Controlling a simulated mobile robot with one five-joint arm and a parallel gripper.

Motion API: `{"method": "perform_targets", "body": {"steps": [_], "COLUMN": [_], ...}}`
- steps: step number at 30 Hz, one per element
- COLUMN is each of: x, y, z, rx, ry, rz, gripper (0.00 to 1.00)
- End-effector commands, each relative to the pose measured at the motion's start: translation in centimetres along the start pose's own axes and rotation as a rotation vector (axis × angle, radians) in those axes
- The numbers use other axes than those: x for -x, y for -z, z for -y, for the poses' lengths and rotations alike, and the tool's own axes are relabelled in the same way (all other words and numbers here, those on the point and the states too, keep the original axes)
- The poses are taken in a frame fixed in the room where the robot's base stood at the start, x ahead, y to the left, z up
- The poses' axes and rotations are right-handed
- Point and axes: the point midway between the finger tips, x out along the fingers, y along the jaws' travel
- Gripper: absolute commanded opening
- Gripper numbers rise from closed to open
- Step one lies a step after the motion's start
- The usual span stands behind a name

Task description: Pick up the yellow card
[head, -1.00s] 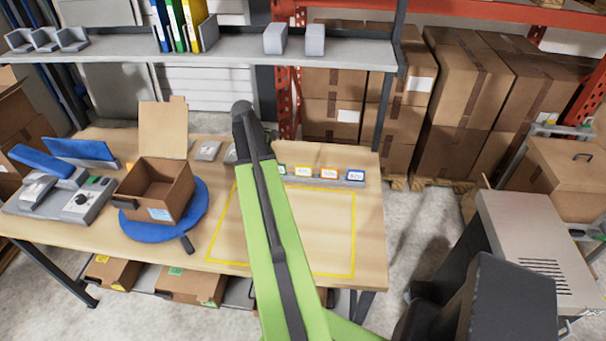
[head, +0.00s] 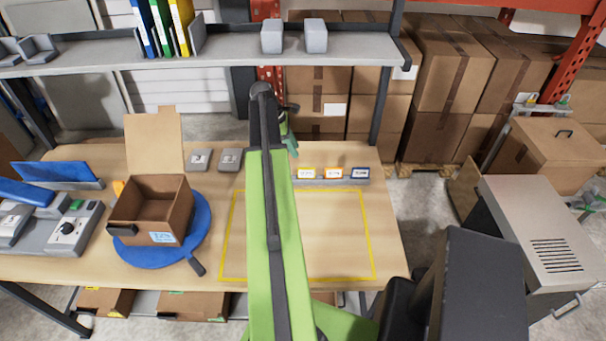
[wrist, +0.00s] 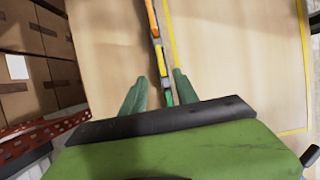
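The yellow card (head: 306,173) stands in a grey holder strip (head: 345,181) at the table's back edge, to the left of an orange card (head: 333,173) and a blue card (head: 360,173). In the wrist view the yellow card (wrist: 161,60) is seen edge-on from above, just ahead of my fingertips. A green card (wrist: 168,97) shows lower down between my fingers. My gripper (wrist: 160,76) is open, with one green finger on each side of the card row. In the head view my gripper (head: 291,143) is partly hidden behind my arm.
A yellow outlined area (head: 340,235) on the table is empty. An open cardboard box (head: 150,210) sits on a blue turntable (head: 205,225) to the left. A grey shelf (head: 220,52) runs above the table's back.

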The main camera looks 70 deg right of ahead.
Motion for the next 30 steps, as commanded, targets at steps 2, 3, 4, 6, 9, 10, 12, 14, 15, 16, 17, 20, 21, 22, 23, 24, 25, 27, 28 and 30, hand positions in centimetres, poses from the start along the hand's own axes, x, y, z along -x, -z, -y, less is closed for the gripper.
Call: {"method": "perform_targets", "body": {"steps": [2,3,4,6,9,10,12,14,15,16,17,20,21,22,23,24,25,27,28,30], "x": [-0.6,-1.1,-1.6,-3.0,-5.2,-5.8,-7.0,-7.4,-7.4,-7.4,-7.3,-7.6,-8.1,-8.6,-9.1,-9.8,-10.4,-11.7,-12.1,-12.7], "y": [-0.1,-0.1,-0.2,-0.2,-0.2,-0.2,-0.3,-0.5,-0.6,-0.6,-0.7,-0.7,-0.6,-0.6,-0.5,-0.4,-0.4,-0.4,-0.4,-0.5], "z": [0.0,0.0,0.0,0.0,0.0,0.0,0.0,0.0,0.0,0.0,0.0,0.0,0.0,0.0,0.1,0.1,0.1,0.2,0.2,0.1], "rx": [-0.003,-0.005,-0.006,-0.009,-0.011,-0.011,-0.011,-0.011,-0.011,-0.011,-0.011,-0.011,-0.012,-0.012,-0.012,-0.013,-0.013,-0.013,-0.013,-0.013], "ry": [0.001,0.002,0.002,0.003,0.004,0.004,0.005,0.005,0.004,0.004,0.004,0.004,0.004,0.004,0.004,0.004,0.004,0.004,0.004,0.004], "rz": [0.0,0.0,0.0,0.0,0.0,0.0,0.0,0.0,0.0,0.0,0.0,0.0,0.0,0.0,0.0,0.0,0.0,0.0,0.0,0.0], "gripper": [0.36,0.36,0.36,0.36,0.36,0.36,0.36,0.36,0.36,0.36,0.36,0.36,0.36,0.36,0.36,0.36,0.36,0.36,0.36,0.36]}}
